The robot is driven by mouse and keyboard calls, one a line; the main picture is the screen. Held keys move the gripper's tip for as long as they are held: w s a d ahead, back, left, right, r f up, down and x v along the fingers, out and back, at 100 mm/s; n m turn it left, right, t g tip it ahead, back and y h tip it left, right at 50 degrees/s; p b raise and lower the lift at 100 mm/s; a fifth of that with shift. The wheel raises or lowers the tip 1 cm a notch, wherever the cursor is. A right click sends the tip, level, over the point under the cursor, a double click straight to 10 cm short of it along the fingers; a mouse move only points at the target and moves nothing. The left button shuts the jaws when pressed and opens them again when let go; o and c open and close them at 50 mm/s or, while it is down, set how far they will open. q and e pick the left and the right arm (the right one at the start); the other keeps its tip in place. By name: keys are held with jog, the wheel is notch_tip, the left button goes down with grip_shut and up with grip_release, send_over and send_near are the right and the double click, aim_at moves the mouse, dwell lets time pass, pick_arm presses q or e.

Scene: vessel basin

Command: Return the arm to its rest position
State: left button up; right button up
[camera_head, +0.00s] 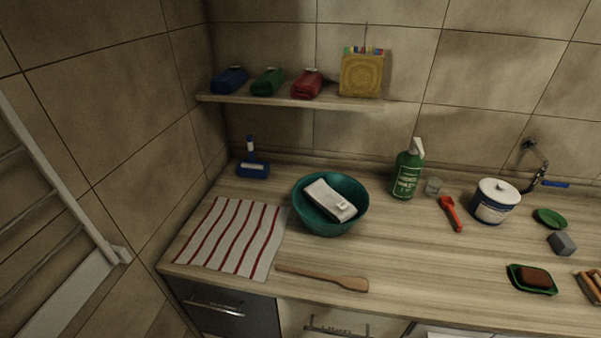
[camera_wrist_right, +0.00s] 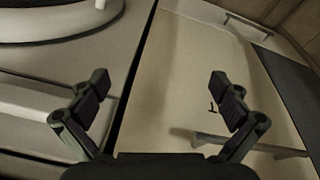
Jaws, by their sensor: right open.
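My right gripper (camera_wrist_right: 160,95) shows in the right wrist view. Its two dark fingers are spread wide apart with nothing between them. Behind them are pale cabinet fronts (camera_wrist_right: 185,70), and no worktop object is near the fingers. Neither of my arms shows in the head view, and my left gripper is in no view.
A shelf (camera_head: 235,98) hangs above.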

jog(key=s+d+f+g+b, duration=0.1)
jog(key=s+f, duration=0.3)
jog(key=f, duration=0.5)
jog(key=s+d+f, duration=0.1)
jog(key=s+f, duration=0.4)
jog(key=f, duration=0.5)
jog(key=s+f, duration=0.8)
jog(key=s, duration=0.4)
jog(key=shift+s+f+g+b, duration=0.15)
jog(key=shift+s+g+b, duration=0.15)
jog(key=shift+s+b, duration=0.15)
